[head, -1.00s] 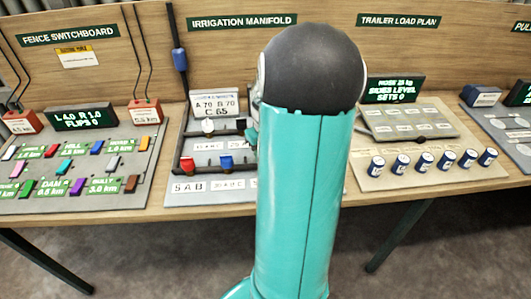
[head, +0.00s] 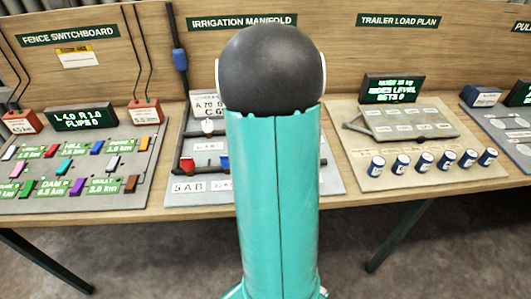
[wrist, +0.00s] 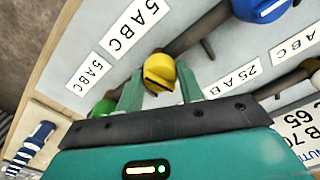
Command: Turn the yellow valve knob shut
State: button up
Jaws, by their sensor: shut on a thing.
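The yellow valve knob (wrist: 159,71) shows in the wrist view, on a dark pipe of the irrigation manifold. A dark slot crosses its face. My gripper (wrist: 160,84) is around it, with one finger on each side, shut on the knob. In the head view my teal arm hides the knob and my gripper. The left part of the manifold board (head: 190,207) is visible there, with a red knob (head: 187,165), a blue knob (head: 222,161) and a white knob (head: 207,127).
In the wrist view a green knob (wrist: 104,106) is close to the left finger, and a blue knob (wrist: 262,8) is at upper right. The trailer load plan board (head: 385,180) with several cans stands right of the manifold. The fence switchboard (head: 40,203) stands left.

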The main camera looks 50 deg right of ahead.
jog(key=shift+m, duration=1.7)
jog(key=o, duration=1)
jog(key=shift+r, duration=0.1)
notch_tip(320, 180, up, 14)
jog(key=shift+a, duration=0.1)
